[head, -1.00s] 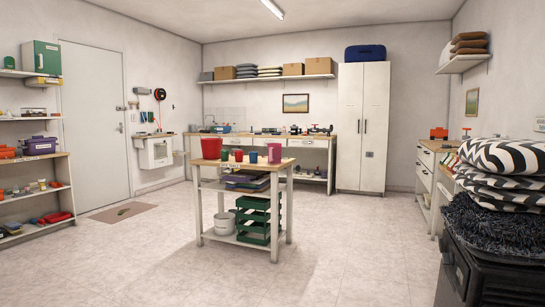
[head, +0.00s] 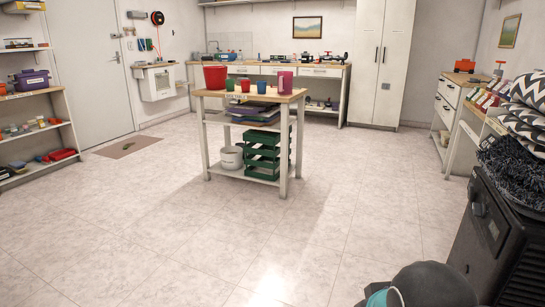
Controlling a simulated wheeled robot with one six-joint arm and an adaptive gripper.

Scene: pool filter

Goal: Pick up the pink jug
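The pink jug (head: 285,82) stands upright at the right end of the top of a white table (head: 249,97) with a wooden top, in the middle of the room. It is small in the head view, and its handle cannot be made out clearly. To its left on the same top stand a blue cup (head: 262,87), a red cup (head: 245,86), a green cup (head: 230,86) and a larger red bucket (head: 215,77). My gripper is not in view. A dark rounded part with a teal cap at the bottom right looks like my arm.
The floor (head: 200,240) between me and the table is clear. A black cabinet (head: 505,245) with patterned cushions (head: 530,95) stands close on the right. Green crates (head: 263,155) and a white bucket (head: 230,158) sit on the table's lower shelf. Shelves line the left wall.

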